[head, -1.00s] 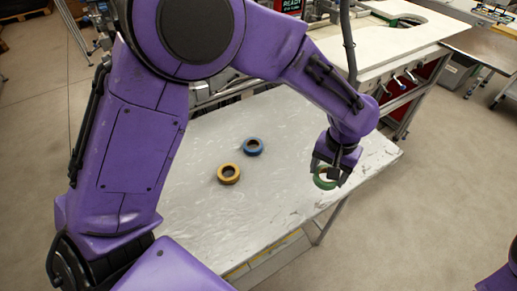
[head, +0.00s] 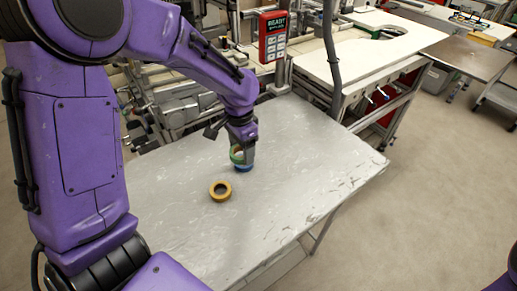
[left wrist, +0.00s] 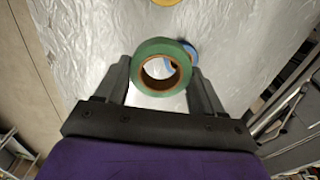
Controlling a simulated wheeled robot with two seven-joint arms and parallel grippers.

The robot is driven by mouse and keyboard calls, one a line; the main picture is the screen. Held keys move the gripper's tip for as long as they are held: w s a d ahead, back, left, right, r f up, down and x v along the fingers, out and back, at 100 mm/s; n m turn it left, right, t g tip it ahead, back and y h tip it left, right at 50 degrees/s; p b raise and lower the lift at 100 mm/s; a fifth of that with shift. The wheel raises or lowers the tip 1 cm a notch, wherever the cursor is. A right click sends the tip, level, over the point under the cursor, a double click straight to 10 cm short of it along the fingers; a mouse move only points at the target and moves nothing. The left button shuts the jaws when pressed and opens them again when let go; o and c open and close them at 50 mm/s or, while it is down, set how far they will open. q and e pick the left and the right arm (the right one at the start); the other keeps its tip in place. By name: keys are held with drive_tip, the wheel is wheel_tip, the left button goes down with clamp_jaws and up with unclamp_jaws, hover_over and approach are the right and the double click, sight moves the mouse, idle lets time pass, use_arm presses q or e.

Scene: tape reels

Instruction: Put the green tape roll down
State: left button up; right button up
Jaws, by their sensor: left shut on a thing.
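My left gripper (head: 240,148) is shut on the green tape roll (head: 236,156), which shows as a thin green edge in the head view. In the left wrist view the green roll (left wrist: 162,48) sits between the two fingers (left wrist: 160,82), its hole facing the camera. The blue tape roll (head: 243,168) is just below and partly behind it. In the left wrist view the blue roll (left wrist: 193,53) is mostly hidden by the green one. I cannot tell whether the two touch. My right gripper is not in view.
The yellow tape roll (head: 220,190) lies on the grey table (head: 310,170), nearer the front than the blue one. The table's right side is clear. Machinery with a red control box (head: 273,35) stands behind the table.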

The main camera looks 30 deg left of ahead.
use_arm(q)
drive_tip(key=w+d+f, duration=0.2)
drive_tip(key=w+d, duration=0.1)
drive_tip(key=p, duration=0.2)
hover_over(273, 172)
wheel_tip(273, 172, down, 6)
drive_tip(key=shift+s+a+r, duration=0.1)
drive_tip(key=shift+r, duration=0.05)
wheel_tip(273, 172, down, 2)
drive_tip(key=shift+f+p, duration=0.25)
drive_tip(key=shift+p, duration=0.4)
drive_tip(key=shift+f, duration=0.45)
drive_tip(key=shift+f, duration=0.15)
drive_tip(key=o, duration=1)
